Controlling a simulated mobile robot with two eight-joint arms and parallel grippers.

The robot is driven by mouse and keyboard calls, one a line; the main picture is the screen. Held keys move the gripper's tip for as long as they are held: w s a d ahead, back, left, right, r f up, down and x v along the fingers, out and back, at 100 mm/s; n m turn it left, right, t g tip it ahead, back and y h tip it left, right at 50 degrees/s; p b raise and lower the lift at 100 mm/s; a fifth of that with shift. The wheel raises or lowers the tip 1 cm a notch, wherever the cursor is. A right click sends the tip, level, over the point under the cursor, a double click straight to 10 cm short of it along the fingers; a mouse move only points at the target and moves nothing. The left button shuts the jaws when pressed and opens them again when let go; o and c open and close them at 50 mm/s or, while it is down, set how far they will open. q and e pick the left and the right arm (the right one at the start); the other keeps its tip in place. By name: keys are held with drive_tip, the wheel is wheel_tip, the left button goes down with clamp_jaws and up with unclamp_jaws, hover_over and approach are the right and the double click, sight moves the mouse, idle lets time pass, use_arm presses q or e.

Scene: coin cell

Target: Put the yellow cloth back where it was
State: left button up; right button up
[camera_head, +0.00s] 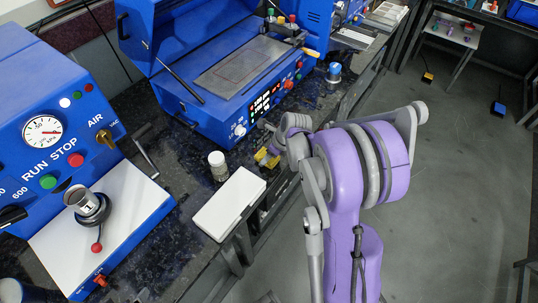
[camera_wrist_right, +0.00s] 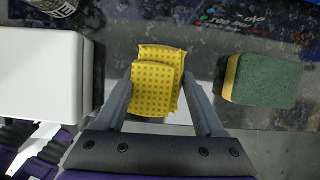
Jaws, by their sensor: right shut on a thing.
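The yellow cloth (camera_wrist_right: 157,82) is a small folded piece with a dotted pattern, seen in the right wrist view. My right gripper (camera_wrist_right: 160,88) is shut on it, with one finger on each side. The cloth is over the dark bench top and a pale strip; I cannot tell whether it touches the bench. In the head view, yellow (camera_head: 266,158) shows beside my right wrist near the bench's front edge, and my arm hides most of the gripper. My left gripper is not in view.
A green and yellow sponge (camera_wrist_right: 264,80) lies just right of the cloth in the wrist view. A white box (camera_head: 229,204) is on the other side, with a small jar (camera_head: 217,165) near it. A blue machine (camera_head: 240,85) stands behind.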

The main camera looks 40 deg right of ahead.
drive_tip(key=shift+f, duration=0.15)
drive_tip(key=o, duration=1.4)
drive_tip(key=shift+r, duration=0.2)
drive_tip(key=p+v, duration=0.1)
drive_tip(key=v, duration=1)
drive_tip(key=s+a+n, duration=0.4)
drive_tip(key=a+n, duration=0.2)
drive_tip(key=n, duration=0.5)
drive_tip(key=s+a+n+h, duration=0.1)
drive_tip(key=s+a+n, duration=0.4)
drive_tip(key=n, duration=0.5)
drive_tip(key=s+a+n+t, duration=0.1)
drive_tip(key=s+a+n, duration=0.3)
drive_tip(key=a+n, duration=0.5)
drive_tip(key=shift+s+r+n, duration=0.15)
drive_tip(key=shift+r+n, duration=0.05)
drive_tip(key=shift+n, duration=0.45)
drive_tip(key=shift+s+r+n, duration=0.2)
drive_tip(key=shift+n, duration=0.45)
